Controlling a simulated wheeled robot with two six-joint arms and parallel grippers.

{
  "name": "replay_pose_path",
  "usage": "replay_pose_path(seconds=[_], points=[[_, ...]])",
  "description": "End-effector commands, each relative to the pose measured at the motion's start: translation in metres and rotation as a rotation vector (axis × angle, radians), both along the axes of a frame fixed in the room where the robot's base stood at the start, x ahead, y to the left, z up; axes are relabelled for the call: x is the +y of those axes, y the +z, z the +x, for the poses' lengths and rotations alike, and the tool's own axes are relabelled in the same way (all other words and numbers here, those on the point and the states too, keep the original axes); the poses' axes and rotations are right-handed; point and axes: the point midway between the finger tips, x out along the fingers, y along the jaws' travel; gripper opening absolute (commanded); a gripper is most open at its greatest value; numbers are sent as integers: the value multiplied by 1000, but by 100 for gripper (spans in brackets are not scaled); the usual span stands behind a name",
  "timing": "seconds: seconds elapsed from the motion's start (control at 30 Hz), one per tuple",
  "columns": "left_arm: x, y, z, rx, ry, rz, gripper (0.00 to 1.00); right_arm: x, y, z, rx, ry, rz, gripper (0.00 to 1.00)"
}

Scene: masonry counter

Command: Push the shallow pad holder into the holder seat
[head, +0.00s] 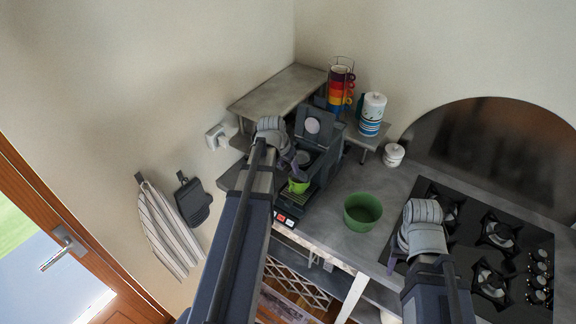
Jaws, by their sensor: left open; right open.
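A dark coffee machine (318,194) stands on the counter in the head view, its lid (316,113) raised and showing a round pale disc. A grey round part (303,157) shows below the lid, beside my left gripper. I cannot tell whether it is the shallow pad holder or the holder seat, and my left arm hides part of this area. My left gripper (291,162) is open at the machine's front left; its fingertips are small and partly merge with the dark machine. My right gripper (394,258) is open over the counter's front edge by the hob.
A small green cup (299,186) stands at the machine's front. A larger green bowl (362,212) sits right of it. A hob (498,239) lies at the right. Stacked coloured cups (340,88) and a patterned canister (372,114) stand behind. A raised shelf (277,91) is at the back left.

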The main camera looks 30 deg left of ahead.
Motion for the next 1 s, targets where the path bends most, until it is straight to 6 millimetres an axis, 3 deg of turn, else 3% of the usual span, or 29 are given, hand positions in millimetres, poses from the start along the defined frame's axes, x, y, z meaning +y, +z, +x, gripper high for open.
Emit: replay_pose_path(seconds=[0.37, 1.0], points=[[0, 6, -2, 0, 0, 0, 61, 0, 6, 0, -1, 3, -1, 50], [2, 73, -26, 0, 0, 0, 61, 0, 73, -1, -1, -24, 2, 50]])
